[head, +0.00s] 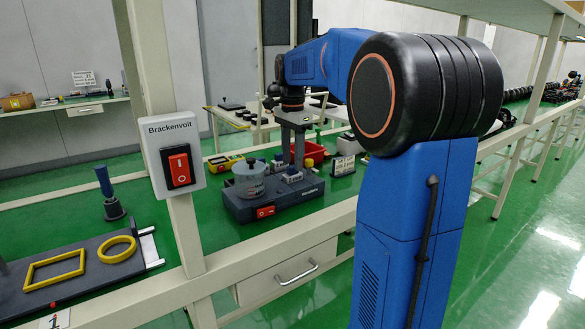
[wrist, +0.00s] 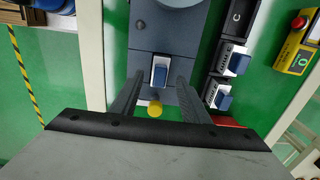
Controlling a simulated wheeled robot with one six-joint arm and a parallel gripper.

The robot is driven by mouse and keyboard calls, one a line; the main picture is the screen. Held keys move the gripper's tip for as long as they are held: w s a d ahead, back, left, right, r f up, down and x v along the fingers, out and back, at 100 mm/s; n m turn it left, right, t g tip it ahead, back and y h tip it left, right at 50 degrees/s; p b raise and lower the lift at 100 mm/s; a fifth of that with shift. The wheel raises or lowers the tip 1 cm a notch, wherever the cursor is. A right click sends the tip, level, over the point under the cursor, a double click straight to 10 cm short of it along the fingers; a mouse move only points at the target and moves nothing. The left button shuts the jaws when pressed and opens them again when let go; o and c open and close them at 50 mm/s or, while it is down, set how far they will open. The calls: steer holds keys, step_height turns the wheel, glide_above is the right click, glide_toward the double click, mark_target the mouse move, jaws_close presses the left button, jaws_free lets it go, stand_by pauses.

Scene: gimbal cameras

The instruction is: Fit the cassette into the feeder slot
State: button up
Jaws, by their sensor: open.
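A small white block with a blue front (wrist: 159,72), which looks like a cassette, sits against a grey machine part (wrist: 165,28) in the wrist view. My gripper (wrist: 159,82) is open, with one finger on each side of this block. I cannot tell whether the fingers touch it. Two similar blue-and-white blocks (wrist: 235,63) (wrist: 219,97) stand in a dark row to the right. I cannot tell for sure which opening is the feeder slot.
A yellow round knob (wrist: 155,109) shows between the fingers. A yellow box with a red button (wrist: 297,45) lies far right.

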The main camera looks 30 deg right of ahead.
mark_target(292, 166)
step_height(292, 166, up, 8)
stand_by(0.4)
steer(key=s+a+f+n+t, duration=0.1)
steer(key=s+a+f+n, duration=0.4)
steer(key=s, duration=0.5)
steer(key=s+a+f+n+t, duration=0.2)
steer(key=s+a+f+n, duration=0.3)
steer(key=s+f, duration=0.5)
steer(key=s+a+f+n+t, duration=0.1)
steer(key=s+a+f+n, duration=0.4)
steer(key=s, duration=0.5)
step_height(292, 166, down, 3)
steer(key=n, duration=0.2)
steer(key=shift+a+r+n+t, duration=0.2)
steer(key=shift+a+n+t, duration=0.1)
steer(key=shift+a+t, duration=0.1)
steer(key=shift+s, duration=0.1)
steer(key=shift+c, duration=0.3)
